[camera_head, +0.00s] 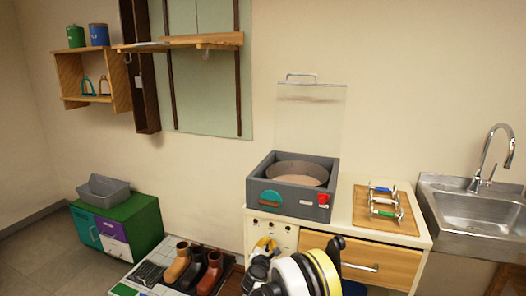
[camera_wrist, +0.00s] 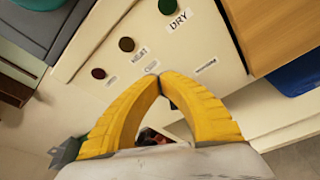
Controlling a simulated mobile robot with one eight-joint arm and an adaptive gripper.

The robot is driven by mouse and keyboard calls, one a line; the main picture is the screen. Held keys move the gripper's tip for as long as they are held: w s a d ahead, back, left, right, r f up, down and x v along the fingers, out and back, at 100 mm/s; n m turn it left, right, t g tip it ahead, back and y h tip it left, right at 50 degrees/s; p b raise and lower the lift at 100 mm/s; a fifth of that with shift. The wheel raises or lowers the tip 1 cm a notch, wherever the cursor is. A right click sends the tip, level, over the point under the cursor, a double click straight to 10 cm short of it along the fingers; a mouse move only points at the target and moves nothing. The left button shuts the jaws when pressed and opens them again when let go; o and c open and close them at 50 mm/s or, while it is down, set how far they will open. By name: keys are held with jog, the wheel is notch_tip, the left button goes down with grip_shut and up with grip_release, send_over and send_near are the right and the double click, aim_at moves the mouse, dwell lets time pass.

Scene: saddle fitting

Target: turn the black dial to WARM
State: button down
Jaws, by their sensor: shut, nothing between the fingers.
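The white cabinet front (camera_head: 288,238) below the grey box carries the controls. In the wrist view it shows a dark red knob (camera_wrist: 98,73), a brown knob (camera_wrist: 127,44) and a green knob (camera_wrist: 166,6) beside a DRY label (camera_wrist: 179,20). Smaller labels (camera_wrist: 206,67) lie near the fingertips, too small to read surely. I cannot make out the black dial for certain; my fingers cover part of the panel. My gripper (camera_wrist: 158,76) has yellow fingers, tips together and empty, over the panel. In the head view my gripper (camera_head: 265,244) is at the cabinet front, partly hidden by my arm.
A grey box (camera_head: 258,188) with a round pan and raised clear lid stands on the cabinet. A wooden drawer (camera_head: 335,262) is right of the panel. A rack with several bits (camera_head: 383,213) and a sink (camera_head: 470,210) are further right.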

jog(key=shift+s+d+f, duration=0.15)
jog(key=shift+d, duration=0.25)
jog(key=shift+s+d+f, duration=0.15)
jog(key=shift+d+f, duration=0.1)
jog(key=shift+d, duration=0.2)
jog(key=shift+s+d+f, duration=0.15)
jog(key=shift+d+f, duration=0.2)
jog(key=shift+d, duration=0.05)
jog(key=shift+f, duration=0.1)
jog(key=shift+s+d+r, duration=0.15)
jog(key=shift+d+r, duration=0.05)
jog(key=shift+d, duration=0.05)
dwell(0.3)
jog(key=shift+a+f+v, duration=0.1)
jog(key=shift+f+v, duration=0.1)
jog(key=shift+v, duration=0.75)
jog(key=shift+a+f+v, duration=0.1)
jog(key=shift+f+v, duration=0.1)
jog(key=shift+v, duration=0.75)
jog(key=shift+a+f+v, duration=0.1)
jog(key=shift+f+v, duration=0.1)
jog(key=shift+v, duration=0.8)
